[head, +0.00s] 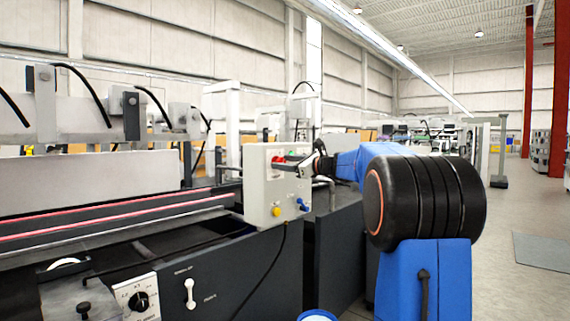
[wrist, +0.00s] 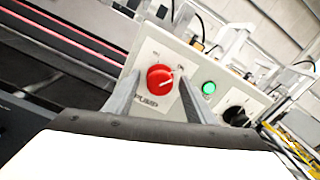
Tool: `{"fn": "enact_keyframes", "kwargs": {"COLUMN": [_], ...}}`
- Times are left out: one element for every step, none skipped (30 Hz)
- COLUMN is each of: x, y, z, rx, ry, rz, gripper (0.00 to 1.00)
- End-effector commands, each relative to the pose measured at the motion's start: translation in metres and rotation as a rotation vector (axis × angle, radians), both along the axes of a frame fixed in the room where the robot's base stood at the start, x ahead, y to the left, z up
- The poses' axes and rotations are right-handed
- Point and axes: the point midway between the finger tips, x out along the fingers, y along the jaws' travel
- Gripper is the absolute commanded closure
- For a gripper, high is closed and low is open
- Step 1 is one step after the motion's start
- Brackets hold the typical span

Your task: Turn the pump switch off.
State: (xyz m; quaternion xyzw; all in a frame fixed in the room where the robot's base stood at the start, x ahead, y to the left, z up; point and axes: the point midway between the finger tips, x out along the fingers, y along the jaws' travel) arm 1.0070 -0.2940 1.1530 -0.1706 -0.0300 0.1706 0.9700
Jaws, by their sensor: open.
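The pump switch is a round red knob (wrist: 160,79) on the pale panel of a control box (head: 258,192). The word PUMP shows below it in the wrist view, and small labels sit above it on both sides. A light mark on the knob seems to point to the upper right; I cannot read that label surely. My gripper (wrist: 159,84) is open, with one finger on each side of the knob in the wrist view. I cannot tell whether the fingers touch it. In the head view my gripper (head: 304,164) is at the box's upper right, beside the red knob (head: 277,160).
A green round light (wrist: 209,88) and a black knob (wrist: 236,116) sit to the right of the red knob. A yellow button (head: 276,212) and blue fittings (head: 302,205) are on the box's lower part. The machine bed with red belts (head: 120,217) lies to the left.

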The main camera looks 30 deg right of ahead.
Motion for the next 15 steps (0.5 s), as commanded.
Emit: {"fn": "enact_keyframes", "kwargs": {"x": [-0.0001, -0.0002, -0.0002, -0.0002, -0.0003, -0.0003, -0.0003, -0.0003, -0.0004, -0.0004, -0.0004, -0.0004, -0.0004, -0.0004, -0.0005], "y": [0.0000, -0.0001, -0.0001, 0.0000, -0.0001, -0.0001, -0.0001, -0.0001, 0.0000, 0.0000, 0.0000, 0.0000, 0.0000, 0.0000, 0.0001], "z": [0.0000, 0.0000, 0.0001, 0.0001, 0.0001, 0.0001, 0.0001, 0.0001, 0.0001, 0.0001, 0.0000, -0.0001, -0.0001, -0.0001, -0.0002], "rx": [0.000, 0.000, 0.000, 0.000, 0.000, 0.000, 0.000, 0.000, 0.000, -0.001, -0.002, -0.004, -0.007, -0.011, -0.019], "ry": [0.000, 0.000, 0.000, 0.000, 0.000, 0.000, 0.000, 0.000, 0.000, 0.000, -0.001, -0.001, -0.002, -0.004, -0.007], "rz": [0.000, 0.000, 0.000, 0.000, 0.000, 0.000, 0.000, 0.000, 0.000, 0.000, 0.000, 0.000, 0.001, 0.001, 0.001], "gripper": [0.50, 0.55, 0.64, 0.72, 0.79, 0.88, 0.90, 0.90, 0.90, 0.90, 0.90, 0.90, 0.90, 0.90, 0.90]}}
